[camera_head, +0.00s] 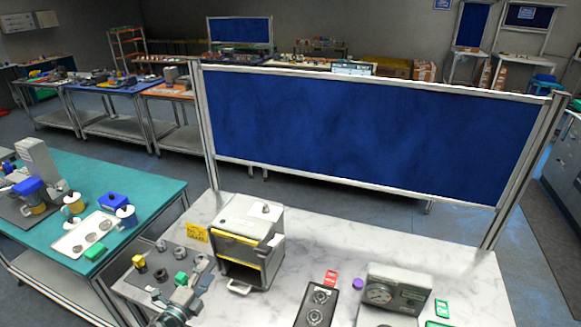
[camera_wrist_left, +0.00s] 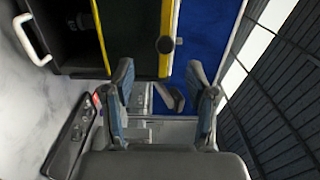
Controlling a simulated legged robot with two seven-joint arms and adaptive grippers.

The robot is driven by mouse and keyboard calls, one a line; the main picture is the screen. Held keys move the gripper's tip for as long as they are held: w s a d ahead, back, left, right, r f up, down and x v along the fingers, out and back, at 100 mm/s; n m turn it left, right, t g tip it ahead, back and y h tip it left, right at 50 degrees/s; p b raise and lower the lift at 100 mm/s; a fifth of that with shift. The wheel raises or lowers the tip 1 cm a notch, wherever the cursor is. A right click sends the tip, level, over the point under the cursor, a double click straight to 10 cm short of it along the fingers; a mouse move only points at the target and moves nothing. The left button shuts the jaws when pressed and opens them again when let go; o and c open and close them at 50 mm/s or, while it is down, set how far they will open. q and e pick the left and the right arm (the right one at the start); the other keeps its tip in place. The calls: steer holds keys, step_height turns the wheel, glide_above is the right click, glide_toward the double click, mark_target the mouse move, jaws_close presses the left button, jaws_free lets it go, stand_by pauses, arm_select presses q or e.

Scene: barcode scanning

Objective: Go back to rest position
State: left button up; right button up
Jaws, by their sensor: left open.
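My left gripper (camera_head: 203,265) is low in the head view, just left of the white box machine (camera_head: 246,215). In the left wrist view its two fingers (camera_wrist_left: 163,92) stand apart, with nothing between them. The box machine, with its yellow edges and dark open front, fills the upper left of the wrist view; its white handle (camera_wrist_left: 30,40) is at the far left. The gripper looks apart from the machine, though the exact gap is hard to tell. My right gripper shows in neither view.
The marble-topped table carries a dark two-dial device (camera_head: 318,303), a gauge box (camera_head: 393,290), and small parts on a grey mat (camera_head: 150,275). A blue panel (camera_head: 370,125) stands behind. A teal table (camera_head: 150,180) with a white tray (camera_head: 82,236) is at left.

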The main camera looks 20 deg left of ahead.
arm_select(q)
steer(key=s+d+f+n+g+y, duration=0.1)
steer(key=s+f+n+g+y, duration=0.1)
steer(key=s+f+n+g, duration=0.5)
steer(key=s+d+f+n+y, duration=0.2)
steer(key=s+f+n, duration=0.25)
steer(key=f, duration=0.65)
steer(key=s+d+f+n+g+h, duration=0.2)
steer(key=s+d+f+n+g, duration=0.15)
steer(key=s+d, duration=0.4)
steer(key=s+d+f+n+g+h, duration=0.1)
steer(key=s+d+f+n+g, duration=0.1)
steer(key=s+d+f+g, duration=0.35)
steer(key=s+d+f+b, duration=0.1)
steer(key=s+f+b, duration=0.15)
steer(key=f, duration=2.45)
steer(key=s+a+f+g, duration=0.1)
steer(key=s+a+f, duration=0.2)
steer(key=s+f, duration=1.3)
steer(key=shift+s+m, duration=0.3)
steer(key=shift+s, duration=0.5)
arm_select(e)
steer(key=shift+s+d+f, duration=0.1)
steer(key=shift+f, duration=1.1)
